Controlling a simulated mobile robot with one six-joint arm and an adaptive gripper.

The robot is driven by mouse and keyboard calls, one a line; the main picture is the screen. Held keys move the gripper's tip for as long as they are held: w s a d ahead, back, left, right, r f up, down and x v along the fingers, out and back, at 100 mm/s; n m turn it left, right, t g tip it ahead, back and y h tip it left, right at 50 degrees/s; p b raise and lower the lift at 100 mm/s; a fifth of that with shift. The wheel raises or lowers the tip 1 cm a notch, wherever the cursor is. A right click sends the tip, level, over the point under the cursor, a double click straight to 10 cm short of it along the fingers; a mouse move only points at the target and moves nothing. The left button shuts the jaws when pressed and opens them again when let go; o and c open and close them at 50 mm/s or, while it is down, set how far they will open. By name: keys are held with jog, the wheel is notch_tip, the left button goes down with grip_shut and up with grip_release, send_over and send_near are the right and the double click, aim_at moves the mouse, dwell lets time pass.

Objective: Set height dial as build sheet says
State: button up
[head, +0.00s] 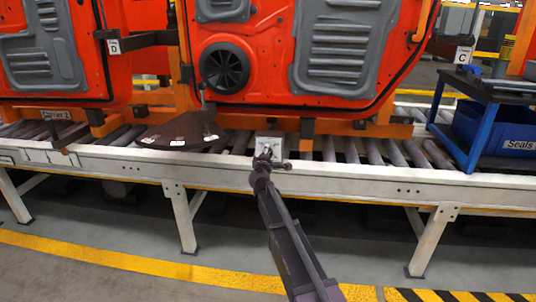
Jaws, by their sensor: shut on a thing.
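My gripper (264,155) is at the conveyor's front rail, directly in front of a small light-grey box (275,143). It is shut on a small part at the box's face, which looks like the height dial's knob. The fingers cover most of it, so its setting cannot be read. A short dark bar sticks out to the right of my gripper. A dark, fan-shaped plate (175,131) with several small white labels lies left of the box, and an upright lever (203,101) stands at its right end. The labels are too small to read. No readable build sheet shows.
Orange door panels (275,75) hang behind the conveyor (355,180). Tags "D" (114,47) and "C" (463,55) flank the middle one. A blue-framed cart (478,130) with a blue "Seals" bin (496,128) stands at right. The floor in front is clear.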

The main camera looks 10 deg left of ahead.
jog(key=shift+w, duration=0.1)
dwell(0.4)
jog(key=o, duration=1.1)
jog(key=shift+o, duration=0.2)
jog(key=s, duration=1.2)
jog(key=shift+a, duration=0.2)
